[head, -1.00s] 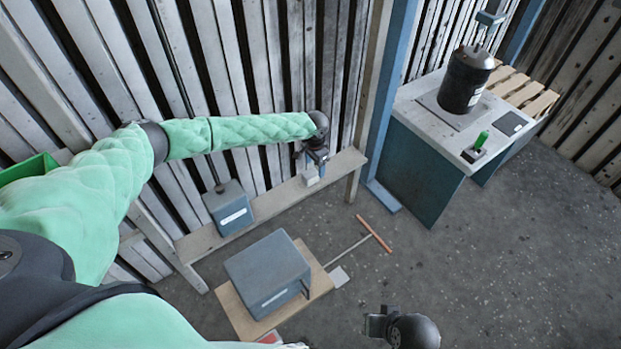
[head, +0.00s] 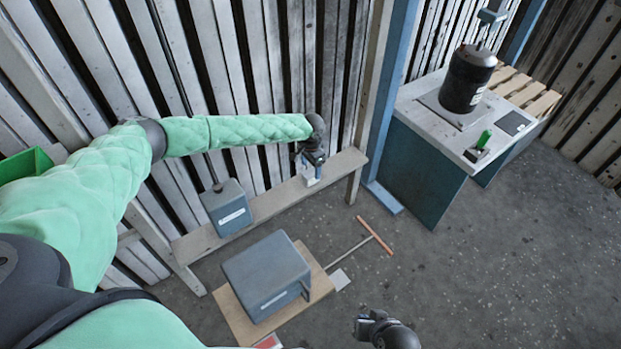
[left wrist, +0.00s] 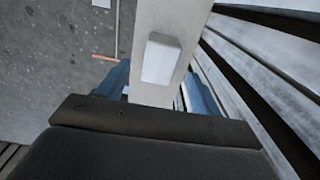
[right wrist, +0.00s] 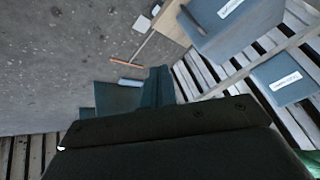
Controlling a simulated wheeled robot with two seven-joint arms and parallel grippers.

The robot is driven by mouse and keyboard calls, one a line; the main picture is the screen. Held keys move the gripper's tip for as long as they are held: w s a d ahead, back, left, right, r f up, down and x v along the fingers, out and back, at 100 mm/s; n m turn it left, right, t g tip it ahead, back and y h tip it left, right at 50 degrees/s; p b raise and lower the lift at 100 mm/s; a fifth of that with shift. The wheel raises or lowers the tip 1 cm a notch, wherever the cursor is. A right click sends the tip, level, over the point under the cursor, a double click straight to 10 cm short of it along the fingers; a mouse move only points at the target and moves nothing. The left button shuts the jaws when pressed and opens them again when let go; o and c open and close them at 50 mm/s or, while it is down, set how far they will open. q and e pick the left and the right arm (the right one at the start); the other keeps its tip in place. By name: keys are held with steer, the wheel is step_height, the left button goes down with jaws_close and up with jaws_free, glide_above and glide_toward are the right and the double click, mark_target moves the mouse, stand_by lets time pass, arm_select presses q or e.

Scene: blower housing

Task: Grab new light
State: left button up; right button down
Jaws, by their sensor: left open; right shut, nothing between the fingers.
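A small white block (head: 312,176), which may be the new light, sits on the narrow wooden bench (head: 345,160) along the slatted wall. In the left wrist view the white block (left wrist: 161,59) lies just ahead of my left gripper (left wrist: 165,92). The blue fingers stand apart on either side, and nothing is held. In the head view my left gripper (head: 311,160) is right above the block, partly covering it. My right gripper (head: 362,326) is at the bottom of the head view, away from the bench. In the right wrist view its fingers (right wrist: 158,85) are together and empty.
A grey-blue box (head: 228,210) stands on the bench, left of the block. A bigger grey box (head: 265,275) sits on a wooden board on the floor. A T-handled tool (head: 375,235) lies nearby. A workbench (head: 415,100) holds a black cylinder (head: 468,80) and a green-handled switch (head: 483,139).

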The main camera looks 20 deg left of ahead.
mark_target(310, 173)
arm_select(q)
step_height(310, 173, down, 5)
steer(key=b, duration=0.4)
steer(key=shift+s+a+b, duration=0.1)
steer(key=shift+b, duration=0.3)
arm_select(e)
step_height(310, 173, down, 20)
steer(key=s+t, duration=0.1)
steer(key=t, duration=0.1)
steer(key=shift+f, duration=0.2)
steer(key=shift+a, duration=0.1)
arm_select(q)
steer(key=c, duration=1.1)
arm_select(e)
steer(key=shift+s, duration=0.1)
arm_select(q)
steer(key=shift+r, duration=0.2)
arm_select(e)
steer(key=shift+s+r, duration=0.1)
steer(key=shift+r, duration=0.05)
